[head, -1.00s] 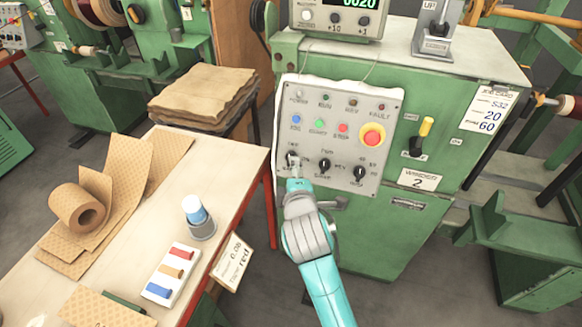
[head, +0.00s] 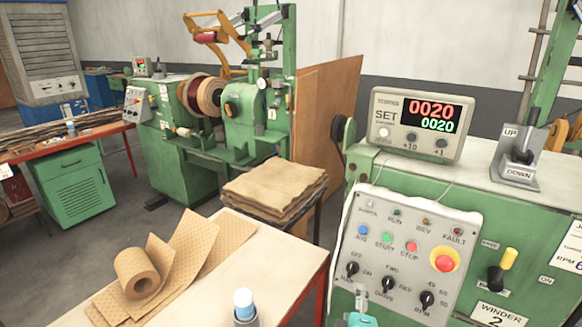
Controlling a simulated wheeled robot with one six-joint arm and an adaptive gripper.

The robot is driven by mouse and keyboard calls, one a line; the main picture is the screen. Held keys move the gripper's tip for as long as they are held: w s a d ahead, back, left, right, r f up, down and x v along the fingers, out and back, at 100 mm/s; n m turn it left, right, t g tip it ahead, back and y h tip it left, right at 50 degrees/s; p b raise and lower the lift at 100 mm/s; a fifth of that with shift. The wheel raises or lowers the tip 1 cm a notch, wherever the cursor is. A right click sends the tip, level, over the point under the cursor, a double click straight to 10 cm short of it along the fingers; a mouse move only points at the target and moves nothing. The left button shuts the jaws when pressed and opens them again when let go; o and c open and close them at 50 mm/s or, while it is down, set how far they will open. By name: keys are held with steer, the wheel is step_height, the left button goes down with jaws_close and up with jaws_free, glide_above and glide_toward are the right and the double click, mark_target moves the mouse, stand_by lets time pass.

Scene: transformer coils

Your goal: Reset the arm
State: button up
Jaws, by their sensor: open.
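My gripper (head: 361,291) shows at the bottom edge of the head view, small and partly cut off, with a teal arm link below it. It is open and holds nothing that I can see. It is just below the left black knob (head: 352,269) on the grey control panel (head: 405,258) of the green winder 2 machine. I cannot tell whether it touches the panel. Most of my arm is out of the picture.
A counter box (head: 418,124) reading 0020 in red and green sits on the machine, with an UP/DOWN lever (head: 517,160) to its right.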

steer(key=s+d+f+m+y, duration=0.1)
steer(key=s+f+m, duration=0.2)
steer(key=s+f, duration=0.5)
steer(key=s+f+m+y, duration=0.15)
steer(key=s+f, duration=0.35)
steer(key=s, duration=0.7)
steer(key=s+r+m, duration=0.2)
steer(key=s+m, duration=0.2)
steer(key=s, duration=0.6)
steer(key=s+d+r+m+t, duration=0.1)
steer(key=s+m, duration=0.4)
steer(key=s, duration=0.6)
steer(key=shift+s+r, duration=0.25)
steer(key=shift+r, duration=0.25)
